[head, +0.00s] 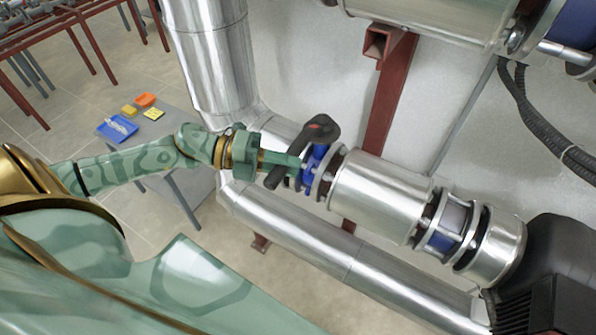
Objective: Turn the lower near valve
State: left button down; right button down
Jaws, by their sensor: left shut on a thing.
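The valve has a dark grey lever handle (318,131) with a reddish mark on its hub. It sits above a blue valve body (313,163) on the lower silver pipe, in the middle of the head view. My left gripper (292,163) comes in from the left and is shut on the lever, at its lower part near the blue body. The fingertips partly hide the lever there. The lever lies slanted across the pipe, one end up right and one end down left. My right gripper is not in view.
Silver pipes (385,190) run right of the valve to a dark motor (560,270). A red-brown support (388,95) stands behind. A grey table (180,120) at the left holds a blue tray (117,128) and small orange and yellow items.

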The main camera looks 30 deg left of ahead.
pick_arm(q)
jog(key=shift+a+f, duration=0.1)
jog(key=shift+a, duration=0.35)
jog(key=shift+g, duration=0.3)
jog(key=c, duration=1.4)
grip_release()
jog(key=shift+a, duration=0.1)
jog(key=shift+o, duration=0.8)
jog(key=shift+a, duration=0.15)
jog(key=shift+d, duration=0.2)
jog(key=v, duration=1.6)
jog(key=shift+a+p, duration=0.3)
jog(key=shift+a, duration=0.05)
